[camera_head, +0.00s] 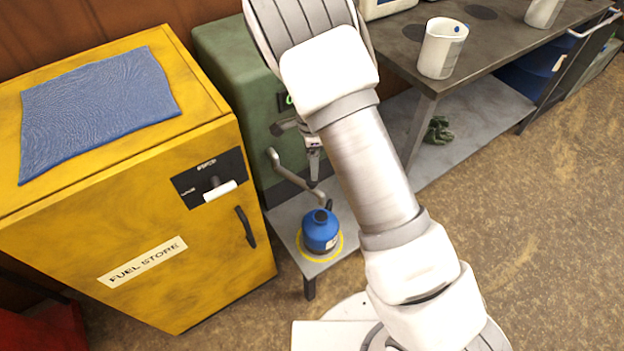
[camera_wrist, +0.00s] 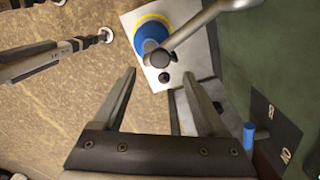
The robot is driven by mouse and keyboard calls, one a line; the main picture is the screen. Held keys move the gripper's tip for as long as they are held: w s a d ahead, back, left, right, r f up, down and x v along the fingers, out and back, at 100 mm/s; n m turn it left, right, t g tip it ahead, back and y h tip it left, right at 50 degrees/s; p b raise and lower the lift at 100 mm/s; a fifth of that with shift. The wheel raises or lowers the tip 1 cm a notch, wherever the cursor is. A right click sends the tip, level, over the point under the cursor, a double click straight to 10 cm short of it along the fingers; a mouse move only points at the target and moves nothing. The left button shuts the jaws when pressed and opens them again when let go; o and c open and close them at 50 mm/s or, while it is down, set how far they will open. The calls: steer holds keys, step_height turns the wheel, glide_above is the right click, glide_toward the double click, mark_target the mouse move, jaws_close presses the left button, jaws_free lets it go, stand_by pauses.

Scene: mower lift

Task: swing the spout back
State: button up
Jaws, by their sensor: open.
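The spout (camera_head: 292,178) is a bent grey pipe on the front of the green cabinet (camera_head: 230,75). Its free end points out over the small grey stand, near the top of the blue can (camera_head: 320,232). In the wrist view the spout (camera_wrist: 195,28) runs in from the upper right, and its dark end overlaps the blue can (camera_wrist: 148,32). My gripper (camera_head: 314,172) is close by the spout, partly behind my arm. In the wrist view my gripper (camera_wrist: 159,73) is open, with nothing between its fingers; the spout's end appears just beyond the fingertips.
The can stands in a yellow ring on the low stand (camera_head: 290,218). A yellow fuel store cabinet (camera_head: 140,215) with a blue cloth (camera_head: 95,100) is at left. A dark bench (camera_head: 400,55) with a white beaker (camera_head: 442,48) is at right. Open floor (camera_head: 530,230) lies in front.

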mark_target(298, 182)
step_height(298, 182, down, 7)
steer(key=shift+r+b, duration=0.1)
steer(key=shift+b, duration=0.55)
jaws_close()
stand_by(1.0)
